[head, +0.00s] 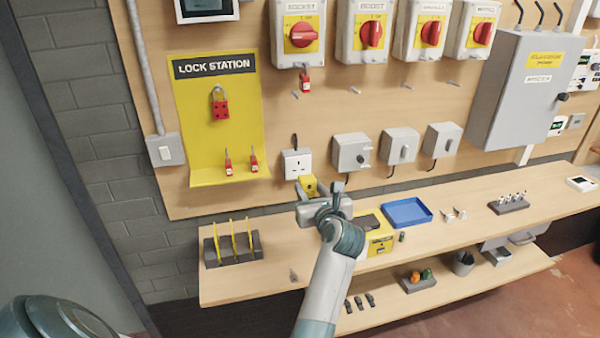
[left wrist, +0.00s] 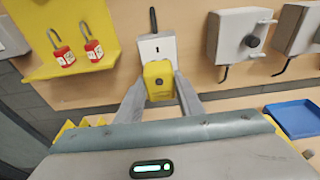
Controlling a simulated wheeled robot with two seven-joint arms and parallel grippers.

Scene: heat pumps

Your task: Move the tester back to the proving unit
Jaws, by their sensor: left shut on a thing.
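The yellow tester (head: 308,186) is between the fingers of my left gripper (head: 320,190), which is shut on it. In the left wrist view the tester (left wrist: 158,82) is upright between the fingertips and overlaps the lower part of the white wall socket (left wrist: 157,49). I cannot tell whether it touches the socket. In the head view the socket (head: 297,164) is just above the tester. My right gripper is not in view.
A blue tray (head: 407,212) lies right of the yellow box on the bench (head: 480,225). A dark rack (head: 232,250) with yellow plates stands at the bench's left. The yellow lock station (head: 217,120) and grey switch boxes (head: 351,152) line the wall.

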